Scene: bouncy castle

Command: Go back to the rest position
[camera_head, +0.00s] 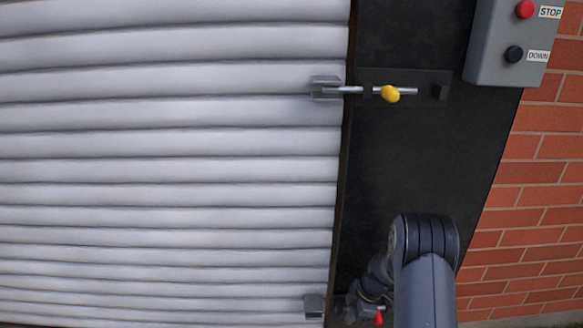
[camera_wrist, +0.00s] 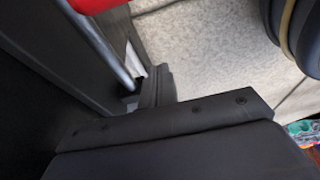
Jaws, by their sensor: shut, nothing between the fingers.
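My arm (camera_head: 425,265) reaches down the dark post at the lower right of the head view. Its wrist end is beside a lower bolt with a red knob (camera_head: 379,318). My gripper (camera_wrist: 157,86) shows in the wrist view as a dark finger above a broad dark body; it is shut with nothing held. The red knob (camera_wrist: 95,4) and a metal rod (camera_wrist: 108,42) are at the upper left there, apart from the finger. My arm partly hides the lower bolt in the head view.
A white roller shutter (camera_head: 165,165) fills the left. An upper bolt with a yellow knob (camera_head: 390,94) has its rod in a bracket (camera_head: 326,88). A lower bracket (camera_head: 314,306) sits on the shutter. A grey button box (camera_head: 495,65) hangs upper right, near a brick wall (camera_head: 540,180).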

